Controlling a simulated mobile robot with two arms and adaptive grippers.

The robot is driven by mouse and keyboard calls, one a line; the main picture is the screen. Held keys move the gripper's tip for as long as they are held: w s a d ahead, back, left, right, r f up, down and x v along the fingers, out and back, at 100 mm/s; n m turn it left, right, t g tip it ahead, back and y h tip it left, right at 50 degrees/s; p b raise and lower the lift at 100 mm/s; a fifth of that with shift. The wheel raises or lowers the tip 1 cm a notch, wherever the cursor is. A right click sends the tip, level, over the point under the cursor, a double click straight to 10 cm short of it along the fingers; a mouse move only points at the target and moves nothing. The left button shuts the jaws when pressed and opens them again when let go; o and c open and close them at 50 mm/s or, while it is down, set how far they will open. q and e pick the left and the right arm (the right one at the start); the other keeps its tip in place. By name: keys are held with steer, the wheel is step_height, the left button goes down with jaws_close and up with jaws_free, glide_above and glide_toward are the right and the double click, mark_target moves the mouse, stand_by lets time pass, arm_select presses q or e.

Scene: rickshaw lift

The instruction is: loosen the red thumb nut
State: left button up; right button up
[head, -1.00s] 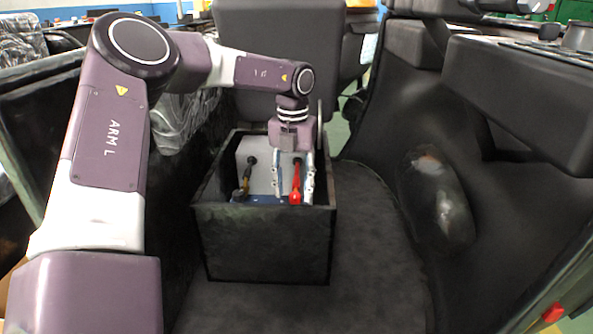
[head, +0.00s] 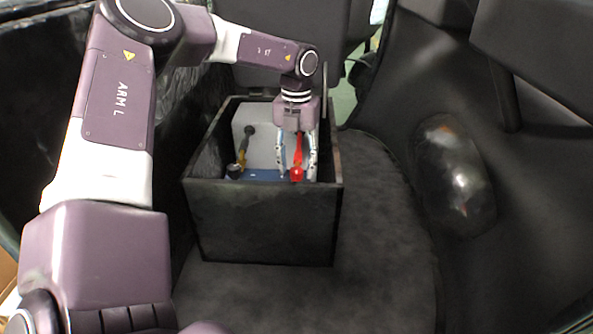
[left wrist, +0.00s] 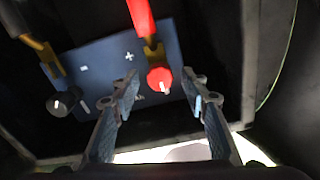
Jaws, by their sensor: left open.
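The red thumb nut (head: 297,174) sits at the plus terminal of a blue-topped battery inside the black box. In the left wrist view the red thumb nut (left wrist: 159,80) lies just beyond and between the fingertips, with a red cable and brass lug beside it. My left gripper (head: 297,172) is open, reaching down into the box with a finger on either side of the red nut. In the left wrist view its fingers (left wrist: 160,88) are spread, and I see no clear contact with the nut. My right gripper is not in view.
The battery (left wrist: 105,58) also has a black thumb nut (left wrist: 62,104) and a dark cable with a brass lug at its minus terminal. The black box's walls (head: 262,222) surround the battery closely. Dark floor (head: 385,215) is clear to the right of the box.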

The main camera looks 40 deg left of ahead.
arm_select(q)
steer(key=shift+f, duration=0.25)
jaws_close()
